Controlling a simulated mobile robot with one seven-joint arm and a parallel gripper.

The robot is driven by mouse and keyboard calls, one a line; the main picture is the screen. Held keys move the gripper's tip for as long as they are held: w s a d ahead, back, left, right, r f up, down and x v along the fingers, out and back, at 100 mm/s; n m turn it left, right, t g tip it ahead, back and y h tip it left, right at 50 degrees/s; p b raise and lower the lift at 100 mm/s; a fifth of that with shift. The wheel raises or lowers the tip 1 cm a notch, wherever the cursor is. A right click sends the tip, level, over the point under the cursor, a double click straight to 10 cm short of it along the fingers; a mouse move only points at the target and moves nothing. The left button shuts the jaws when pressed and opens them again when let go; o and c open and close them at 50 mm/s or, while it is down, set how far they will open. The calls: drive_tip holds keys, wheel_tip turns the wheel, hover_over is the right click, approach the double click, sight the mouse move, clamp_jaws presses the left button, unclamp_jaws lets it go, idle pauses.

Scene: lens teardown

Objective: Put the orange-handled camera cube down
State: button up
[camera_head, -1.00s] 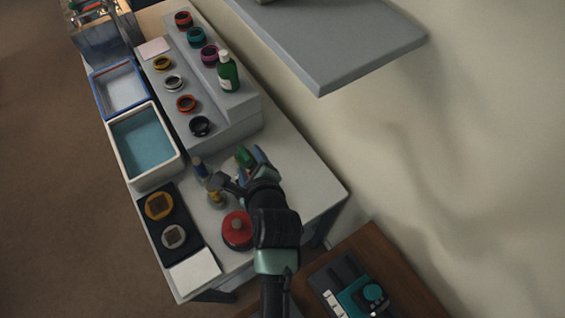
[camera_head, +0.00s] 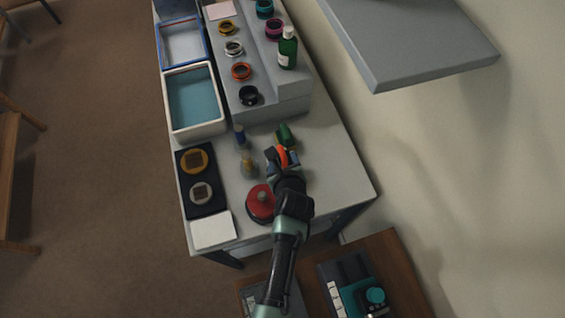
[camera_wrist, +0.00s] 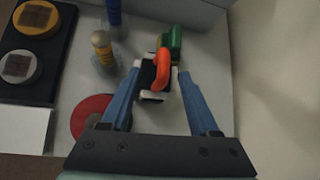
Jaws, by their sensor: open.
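The camera cube, a small dark and white block with an orange loop handle (camera_wrist: 161,68), stands on the white tabletop in the wrist view. In the head view its orange handle (camera_head: 282,155) shows at the tip of my arm, and the rest is mostly hidden. My gripper (camera_wrist: 159,70) is open, with one blue finger on each side of the cube. Gaps show between the fingers and the cube, so it is not clasped. The cube looks upright.
A green item (camera_wrist: 174,42) lies just beyond the cube. A yellow-topped bottle (camera_wrist: 102,45) and a red round thing (camera_head: 262,202) are close on the left. A black tray (camera_head: 189,200) lies further left. A grey stepped stand (camera_head: 290,96) is behind; bare tabletop is right.

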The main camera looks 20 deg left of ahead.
sight(282, 155)
drive_tip(key=shift+x, duration=2.6)
drive_tip(key=shift+w+r, duration=0.15)
drive_tip(key=shift+w, duration=0.05)
clamp_jaws()
drive_tip(key=shift+d, duration=0.1)
